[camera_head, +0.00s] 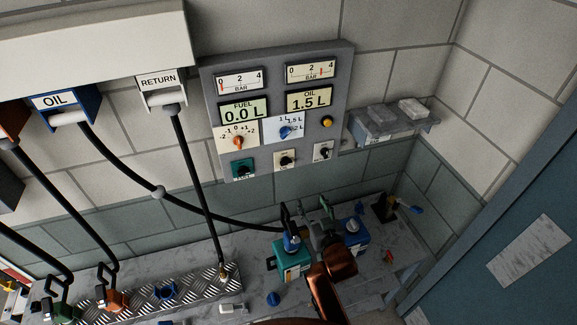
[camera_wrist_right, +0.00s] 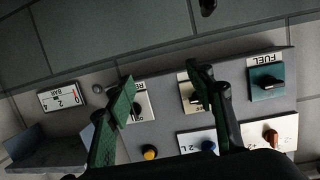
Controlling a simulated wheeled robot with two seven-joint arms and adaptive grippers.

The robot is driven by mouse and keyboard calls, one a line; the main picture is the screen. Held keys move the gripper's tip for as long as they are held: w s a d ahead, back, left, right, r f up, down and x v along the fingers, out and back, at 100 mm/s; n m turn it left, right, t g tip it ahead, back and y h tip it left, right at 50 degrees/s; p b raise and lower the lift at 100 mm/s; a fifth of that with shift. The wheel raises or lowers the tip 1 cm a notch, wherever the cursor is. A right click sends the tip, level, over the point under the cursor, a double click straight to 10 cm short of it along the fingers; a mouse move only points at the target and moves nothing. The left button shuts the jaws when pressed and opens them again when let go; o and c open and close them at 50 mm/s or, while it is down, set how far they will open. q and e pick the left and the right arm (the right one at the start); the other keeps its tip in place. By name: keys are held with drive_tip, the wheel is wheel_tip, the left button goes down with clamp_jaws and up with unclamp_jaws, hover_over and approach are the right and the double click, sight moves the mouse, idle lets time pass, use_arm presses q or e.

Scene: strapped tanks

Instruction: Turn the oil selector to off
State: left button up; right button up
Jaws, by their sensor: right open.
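A grey wall panel (camera_head: 213,90) carries the controls. Its blue dial (camera_head: 287,132), marked up to 2 L, sits below the OIL 1.5 L display (camera_head: 309,98). Below are a teal switch (camera_head: 242,168), a cream switch (camera_head: 285,160) and a pale switch (camera_head: 322,152), each with a dark knob; the cream and pale labels are too small to read. My right gripper (camera_wrist_right: 163,92) is open and empty. In the wrist view, upside down, its fingers overlap the cream switch (camera_wrist_right: 186,92) and pale switch (camera_wrist_right: 144,106); contact cannot be told. My left gripper is out of view.
Teal (camera_head: 291,262) and blue (camera_head: 355,236) tanks stand on the bench below the panel, near my right arm. Black hoses hang from the OIL (camera_head: 57,101) and RETURN (camera_head: 158,82) outlets at left. A grey shelf (camera_head: 400,132) is right of the panel.

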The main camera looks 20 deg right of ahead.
sight(287, 164)
drive_tip(key=w+a+r+t, duration=0.1)
drive_tip(key=w+r, duration=0.1)
drive_tip(key=w, duration=0.1)
drive_tip(key=w+a+r+t+p, duration=0.1)
drive_tip(key=w+a+r, duration=0.1)
drive_tip(key=w+r, duration=0.1)
drive_tip(key=w+a+r+y, duration=0.1)
drive_tip(key=w+a+r, duration=0.1)
drive_tip(key=w, duration=0.3)
drive_tip(key=shift+a+r+n+t, duration=0.1)
drive_tip(key=shift+r+n+t, duration=0.2)
drive_tip(key=shift+r+t, duration=0.15)
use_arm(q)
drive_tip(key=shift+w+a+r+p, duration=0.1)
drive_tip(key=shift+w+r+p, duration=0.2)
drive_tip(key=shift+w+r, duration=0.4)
use_arm(e)
drive_tip(key=shift+w+f, duration=0.1)
drive_tip(key=shift+w, duration=0.4)
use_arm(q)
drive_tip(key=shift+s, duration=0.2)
use_arm(e)
drive_tip(key=shift+c, duration=0.6)
drive_tip(key=c, duration=1)
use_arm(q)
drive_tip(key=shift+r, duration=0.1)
use_arm(e)
drive_tip(key=shift+c, duration=0.2)
